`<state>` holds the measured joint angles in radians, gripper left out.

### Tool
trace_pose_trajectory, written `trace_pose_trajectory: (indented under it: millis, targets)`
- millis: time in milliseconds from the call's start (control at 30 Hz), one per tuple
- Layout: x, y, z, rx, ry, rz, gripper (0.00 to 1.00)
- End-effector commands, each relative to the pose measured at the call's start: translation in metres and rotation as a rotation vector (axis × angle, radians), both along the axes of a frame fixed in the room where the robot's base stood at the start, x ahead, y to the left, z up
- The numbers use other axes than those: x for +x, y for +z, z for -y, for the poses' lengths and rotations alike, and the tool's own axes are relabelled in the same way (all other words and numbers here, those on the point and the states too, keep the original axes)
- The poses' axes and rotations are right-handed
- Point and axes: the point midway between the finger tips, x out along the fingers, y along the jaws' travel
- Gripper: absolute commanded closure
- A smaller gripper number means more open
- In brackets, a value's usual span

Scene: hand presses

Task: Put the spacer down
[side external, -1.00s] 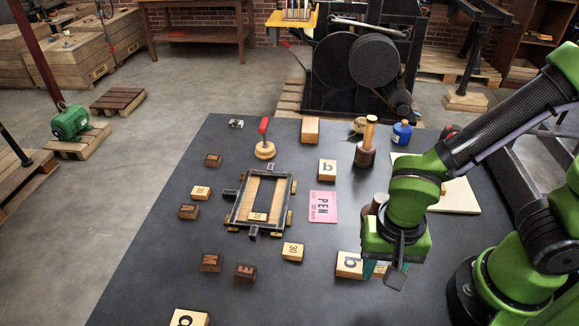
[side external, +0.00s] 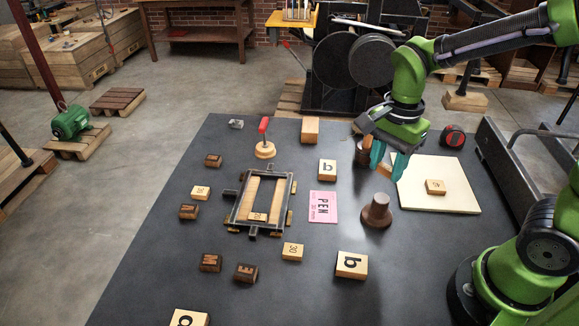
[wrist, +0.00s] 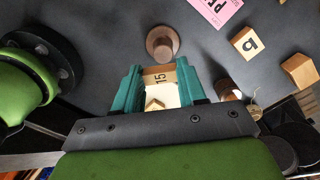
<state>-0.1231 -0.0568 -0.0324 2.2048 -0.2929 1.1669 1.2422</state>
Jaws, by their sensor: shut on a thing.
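My gripper (side external: 388,162) is in the air above the back right of the dark table, beside the pale board. In the wrist view, its teal fingers (wrist: 159,88) are shut on a wooden spacer (wrist: 158,75) marked 15. In the side view the fingers mostly hide this spacer. The pale board (side external: 415,203) lies flat, with one small marked wooden block (side external: 435,187) on it. The metal frame (side external: 234,216) lies left of centre and has wooden pieces inside, one of them numbered (side external: 258,217).
A brown knobbed weight (side external: 376,212) stands in front of the gripper. The pink PEN card (side external: 323,206), b blocks (side external: 327,169) (side external: 351,265), a 30 block (side external: 292,252) and several dark letter blocks lie around the frame. A tape measure (side external: 452,137) is behind the board.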

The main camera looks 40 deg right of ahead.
Motion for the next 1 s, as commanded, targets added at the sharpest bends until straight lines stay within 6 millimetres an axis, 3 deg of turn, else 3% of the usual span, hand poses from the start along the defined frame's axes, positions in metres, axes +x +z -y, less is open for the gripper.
trace_pose_trajectory:
  millis: [33,133,300,500,733,1000]
  targets:
    - [0.009,-0.001,0.027,0.000,-0.099,-0.002,0.87]
    - [0.019,-0.001,0.078,-0.001,-0.274,-0.002,0.87]
    - [0.015,-0.003,0.165,-0.008,-0.555,-0.003,0.87]
    - [-0.003,-0.005,0.230,-0.016,-0.757,-0.006,0.87]
    - [-0.023,-0.006,0.270,-0.024,-0.885,-0.008,0.87]
    - [-0.021,-0.047,0.266,-0.022,-0.874,-0.012,0.87]
